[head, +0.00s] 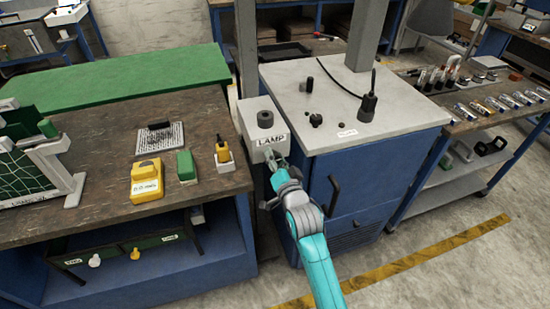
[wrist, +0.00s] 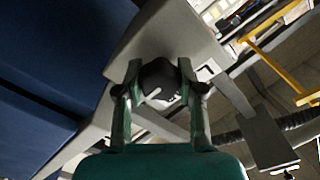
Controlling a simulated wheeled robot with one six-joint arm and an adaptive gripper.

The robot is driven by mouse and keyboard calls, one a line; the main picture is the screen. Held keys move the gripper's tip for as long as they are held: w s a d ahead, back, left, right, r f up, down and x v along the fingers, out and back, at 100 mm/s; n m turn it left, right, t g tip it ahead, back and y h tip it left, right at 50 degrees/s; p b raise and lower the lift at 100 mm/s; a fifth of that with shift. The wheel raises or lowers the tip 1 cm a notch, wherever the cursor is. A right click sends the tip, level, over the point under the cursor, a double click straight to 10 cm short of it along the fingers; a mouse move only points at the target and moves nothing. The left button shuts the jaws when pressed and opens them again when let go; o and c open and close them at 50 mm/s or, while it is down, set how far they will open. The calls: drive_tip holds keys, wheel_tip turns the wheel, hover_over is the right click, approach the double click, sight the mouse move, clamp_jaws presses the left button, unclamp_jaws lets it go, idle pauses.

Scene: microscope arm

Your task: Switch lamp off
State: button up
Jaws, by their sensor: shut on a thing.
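The lamp box (head: 262,122), a light grey housing with a "LAMP" label and a dark round cap on top, stands at the left side of the grey-topped cabinet. My gripper (head: 273,157) is at the front face of this box, just below the label. In the wrist view a black knob (wrist: 158,84) with a white pointer mark sits between the two fingers of my gripper (wrist: 159,72), which are shut on it. The knob is hidden behind my gripper in the head view.
The grey-topped cabinet (head: 340,132) with a dark door handle stands right of the lamp box. A workbench (head: 70,215) with a yellow box (head: 146,182) and a green block (head: 186,166) is on the left. Open floor lies in front, with a yellow stripe (head: 435,245).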

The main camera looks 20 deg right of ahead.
drive_tip(key=n, duration=0.8)
drive_tip(key=shift+n, duration=0.4)
drive_tip(key=n, duration=0.4)
drive_tip(key=shift+n, duration=0.3)
drive_tip(key=shift+a+n, duration=0.1)
drive_tip(key=shift+n, duration=1.9)
drive_tip(key=o, duration=1.1)
drive_tip(key=shift+o, duration=0.2)
drive_tip(key=shift+s, duration=0.15)
